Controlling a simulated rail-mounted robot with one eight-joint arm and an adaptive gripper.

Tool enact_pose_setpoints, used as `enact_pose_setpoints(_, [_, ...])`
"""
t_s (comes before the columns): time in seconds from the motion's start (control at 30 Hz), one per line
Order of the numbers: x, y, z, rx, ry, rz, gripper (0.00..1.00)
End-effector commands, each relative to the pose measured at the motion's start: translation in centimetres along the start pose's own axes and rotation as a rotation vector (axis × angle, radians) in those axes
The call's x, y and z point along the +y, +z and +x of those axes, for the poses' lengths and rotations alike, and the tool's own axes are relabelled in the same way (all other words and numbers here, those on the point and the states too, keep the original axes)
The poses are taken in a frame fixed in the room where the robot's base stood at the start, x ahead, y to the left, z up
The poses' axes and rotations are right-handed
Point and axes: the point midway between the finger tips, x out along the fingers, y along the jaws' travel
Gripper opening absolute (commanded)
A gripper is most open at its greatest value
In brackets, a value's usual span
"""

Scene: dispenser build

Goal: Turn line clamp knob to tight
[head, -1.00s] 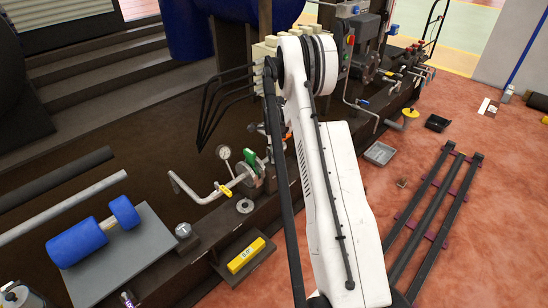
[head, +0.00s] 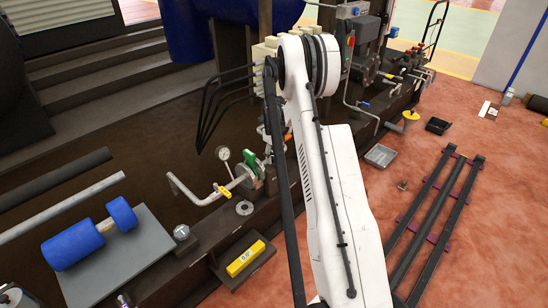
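I cannot pick out the line clamp knob for sure. A pipe assembly sits on the dark skid left of my arm, with a white-faced gauge (head: 222,153), a green handle (head: 250,162) and a yellow valve handle (head: 222,190). A small round flange-like piece (head: 244,208) lies in front of it. My white arm crosses the middle of the head view and hides part of the skid behind it. My gripper cannot be made out, so its state and its distance from any knob do not show.
A blue roller (head: 72,246) lies on a grey plate at lower left. A yellow block (head: 245,258) lies on a dark shelf at the skid's front. A grey tray (head: 380,155) and a black rail frame (head: 432,215) lie on the reddish floor at right.

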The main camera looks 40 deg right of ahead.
Motion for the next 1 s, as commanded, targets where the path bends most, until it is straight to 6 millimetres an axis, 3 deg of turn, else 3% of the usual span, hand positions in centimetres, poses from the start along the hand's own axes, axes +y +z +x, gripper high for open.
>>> enact_pose_setpoints(0.3, [-0.04,-0.05,-0.01,0.001,0.0,0.101,0.11])
enact_pose_setpoints(0.8, [-0.04,-0.06,-0.02,0.001,0.0,0.116,0.11])
enact_pose_setpoints(0.83, [-0.03,-0.05,-0.02,0.001,0.0,0.116,0.42])
enact_pose_setpoints(0.93, [-0.03,-0.05,-0.01,0.001,0.0,0.115,0.55])
enact_pose_setpoints(1.0, [-0.02,-0.04,-0.01,0.001,0.0,0.115,0.57])
